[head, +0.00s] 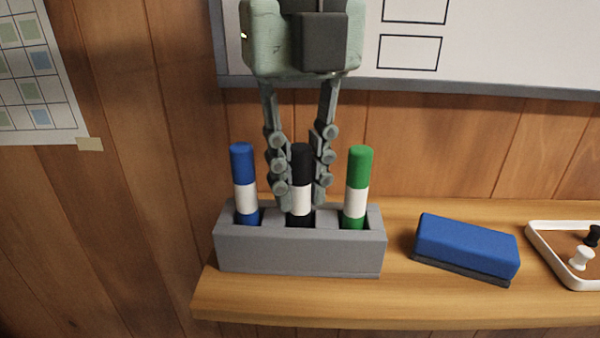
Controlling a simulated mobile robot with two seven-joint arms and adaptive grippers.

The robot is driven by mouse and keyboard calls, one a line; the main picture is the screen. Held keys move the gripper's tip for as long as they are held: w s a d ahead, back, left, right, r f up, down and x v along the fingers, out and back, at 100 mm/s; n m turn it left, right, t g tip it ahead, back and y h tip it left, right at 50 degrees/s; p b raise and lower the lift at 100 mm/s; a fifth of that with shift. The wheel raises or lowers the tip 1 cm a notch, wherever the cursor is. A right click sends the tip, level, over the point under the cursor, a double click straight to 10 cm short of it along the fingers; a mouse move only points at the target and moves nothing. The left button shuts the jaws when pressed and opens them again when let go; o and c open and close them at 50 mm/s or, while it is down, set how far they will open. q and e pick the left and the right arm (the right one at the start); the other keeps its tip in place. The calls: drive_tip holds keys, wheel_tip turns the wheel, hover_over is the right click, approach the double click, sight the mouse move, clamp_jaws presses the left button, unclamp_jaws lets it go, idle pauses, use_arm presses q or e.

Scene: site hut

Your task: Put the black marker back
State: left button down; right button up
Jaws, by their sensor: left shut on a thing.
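The black marker (300,165) with a white band stands upright in the middle slot of the grey holder (300,251). Its lower end is hidden inside the slot. My left gripper (300,200) comes down from above and is shut on the black marker, one finger on each side. A blue marker (242,170) stands in the left slot and a green marker (359,170) in the right slot, both upright. My right gripper is not in view.
The holder stands on a wooden shelf (440,302). A blue eraser (466,245) and a white-rimmed tray (560,274) with black and white pieces lie to the right. A whiteboard (480,50) hangs behind, above the shelf.

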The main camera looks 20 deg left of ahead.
use_arm(q)
drive_tip(key=c, duration=1.8)
unclamp_jaws()
drive_tip(key=o, duration=0.4)
drive_tip(key=shift+c, duration=0.2)
drive_tip(key=shift+r, duration=0.2)
wheel_tip(320, 180, up, 11)
drive_tip(key=shift+d+r+p, duration=0.1)
drive_tip(key=shift+r+p, duration=0.1)
drive_tip(key=shift+p, duration=0.1)
drive_tip(key=shift+r, duration=0.25)
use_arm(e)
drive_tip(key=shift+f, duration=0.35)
